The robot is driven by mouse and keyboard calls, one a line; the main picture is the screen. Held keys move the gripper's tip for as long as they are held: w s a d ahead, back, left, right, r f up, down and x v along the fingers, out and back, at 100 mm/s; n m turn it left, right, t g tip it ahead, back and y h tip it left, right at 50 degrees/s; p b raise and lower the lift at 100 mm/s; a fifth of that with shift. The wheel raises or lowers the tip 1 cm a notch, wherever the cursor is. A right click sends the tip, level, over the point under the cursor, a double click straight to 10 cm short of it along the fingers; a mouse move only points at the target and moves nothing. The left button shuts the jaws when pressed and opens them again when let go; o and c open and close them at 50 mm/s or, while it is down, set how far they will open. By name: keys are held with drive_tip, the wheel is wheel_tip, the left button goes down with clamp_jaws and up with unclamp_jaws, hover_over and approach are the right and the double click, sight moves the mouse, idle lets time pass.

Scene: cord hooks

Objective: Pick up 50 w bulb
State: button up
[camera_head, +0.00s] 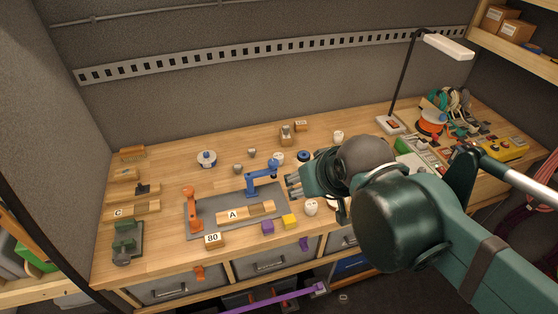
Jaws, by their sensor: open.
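My gripper (293,186) is open over the workbench, with its fingers pointing left, just right of the blue hook-shaped stand (262,179). Nothing shows between its fingers. Several small white rounded items could be bulbs. One (311,208) is near the front edge, below the gripper in the picture. Another (279,158) is behind the blue stand, and a third (338,135) is farther back. I cannot read a wattage on any of them, so I cannot tell which is the 50 w bulb. My arm hides part of the bench to the right.
A grey mat (205,222) holds an orange stand (192,208) and a wooden block marked A (233,215). A block marked 80 (213,240), a purple cube (267,227) and a yellow cube (290,221) are near the front. A lamp (391,123) stands at the back right.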

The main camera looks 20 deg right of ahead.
drive_tip(key=shift+w, duration=0.15)
drive_tip(key=m+g+h+b, duration=0.2)
drive_tip(key=m+g+h, duration=0.15)
drive_tip(key=m, duration=0.55)
hover_over(278, 155)
drive_tip(key=s+a, duration=0.2)
wheel_tip(278, 155, down, 22)
drive_tip(key=shift+r+g, duration=0.1)
drive_tip(key=shift+g, duration=0.25)
drive_tip(key=shift+x, duration=1.25)
